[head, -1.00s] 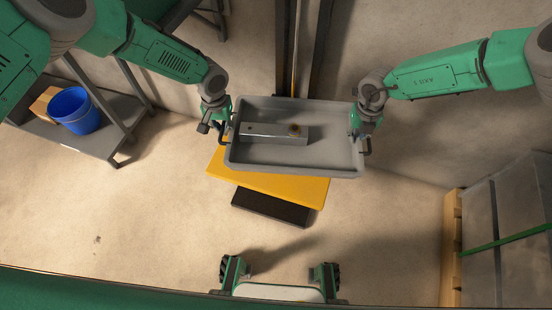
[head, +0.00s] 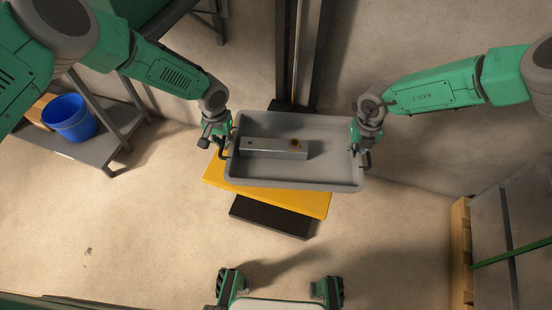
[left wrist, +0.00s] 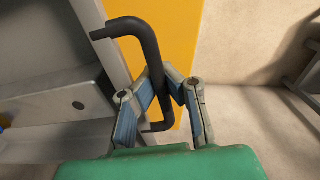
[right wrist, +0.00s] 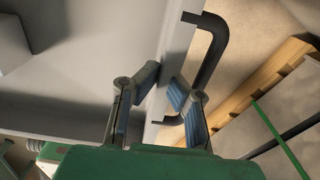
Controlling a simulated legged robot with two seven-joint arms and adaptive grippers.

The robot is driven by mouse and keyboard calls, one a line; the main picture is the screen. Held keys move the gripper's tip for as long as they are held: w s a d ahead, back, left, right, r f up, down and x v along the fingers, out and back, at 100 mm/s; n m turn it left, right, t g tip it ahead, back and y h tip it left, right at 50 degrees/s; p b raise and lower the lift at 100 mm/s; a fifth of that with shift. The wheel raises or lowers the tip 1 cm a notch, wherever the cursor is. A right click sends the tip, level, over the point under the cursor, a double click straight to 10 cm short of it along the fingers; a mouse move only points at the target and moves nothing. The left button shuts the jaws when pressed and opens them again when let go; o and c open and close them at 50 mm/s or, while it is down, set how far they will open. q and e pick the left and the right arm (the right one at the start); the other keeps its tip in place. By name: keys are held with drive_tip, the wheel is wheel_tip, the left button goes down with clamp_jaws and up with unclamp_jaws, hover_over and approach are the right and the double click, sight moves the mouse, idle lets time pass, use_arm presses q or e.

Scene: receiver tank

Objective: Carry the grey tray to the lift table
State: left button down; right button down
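The grey tray (head: 300,182) sits over the yellow lift table (head: 268,199) in the head view, covering much of its top. I cannot tell whether they touch. A grey metal block with a round brownish spot (head: 272,148) lies in the tray. My left gripper (left wrist: 159,73) has its fingers closed around the black handle (left wrist: 146,45) at the tray's left end. My right gripper (right wrist: 165,78) is at the right end. Its fingertips stand apart, with the tray wall showing between them. The right black handle (right wrist: 215,50) passes partly behind one finger.
A dark column (head: 284,60) rises behind the tray. At left, a grey shelf (head: 100,152) holds a blue bucket (head: 69,118). A wooden pallet edge (head: 460,250) with a strapped grey load (head: 495,240) stands at right. Bare floor lies in front.

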sight(353, 160)
use_arm(q)
drive_tip(key=shift+w+a, duration=0.1)
use_arm(e)
drive_tip(key=shift+d+f, duration=0.15)
